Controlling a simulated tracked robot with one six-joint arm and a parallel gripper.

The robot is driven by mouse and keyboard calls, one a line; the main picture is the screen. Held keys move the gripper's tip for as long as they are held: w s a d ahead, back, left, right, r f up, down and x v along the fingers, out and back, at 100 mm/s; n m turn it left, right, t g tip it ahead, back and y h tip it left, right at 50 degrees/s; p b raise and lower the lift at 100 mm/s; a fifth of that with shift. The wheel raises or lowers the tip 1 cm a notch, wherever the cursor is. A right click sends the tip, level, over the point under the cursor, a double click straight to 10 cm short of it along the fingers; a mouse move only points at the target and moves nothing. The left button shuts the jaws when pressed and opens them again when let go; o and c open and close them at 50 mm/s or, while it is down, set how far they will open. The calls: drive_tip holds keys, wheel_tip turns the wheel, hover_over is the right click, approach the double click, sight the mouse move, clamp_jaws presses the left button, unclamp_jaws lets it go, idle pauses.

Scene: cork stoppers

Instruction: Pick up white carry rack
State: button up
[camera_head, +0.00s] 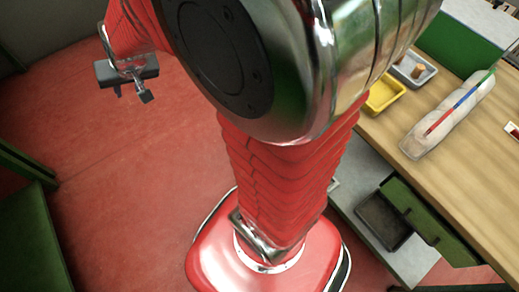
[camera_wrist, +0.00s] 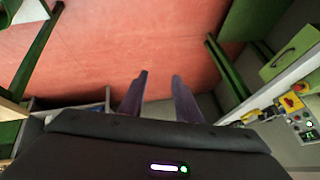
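I cannot make out a white carry rack in either view. My gripper (camera_wrist: 160,75) shows in the wrist view with two dark fingers apart and nothing between them, over red floor. In the head view my gripper (camera_head: 132,93) is small at the upper left, above the red floor and far from the wooden table at the right. My own arm covers much of the middle of the head view and hides what lies behind it.
The wooden table (camera_head: 455,170) holds a yellow tray (camera_head: 384,94), a grey tray (camera_head: 408,76) with a cork stopper (camera_head: 418,72), and a pale elongated holder (camera_head: 450,115) with red and blue sticks. A dark bin (camera_head: 384,220) sits below. A control panel (camera_wrist: 302,125) stands at right.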

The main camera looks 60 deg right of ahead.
drive_tip(key=s+a+r+n, duration=0.2)
drive_tip(key=s+a+r, duration=0.1)
drive_tip(key=s, duration=0.7)
drive_tip(key=s+a+r+n+g, duration=0.1)
drive_tip(key=s+a+r+n, duration=0.2)
drive_tip(key=s, duration=0.8)
wheel_tip(320, 180, up, 2)
drive_tip(key=shift+a+r+n, duration=0.1)
drive_tip(key=shift+a+n, duration=0.15)
drive_tip(key=shift+n, duration=0.05)
drive_tip(key=shift+d, duration=0.1)
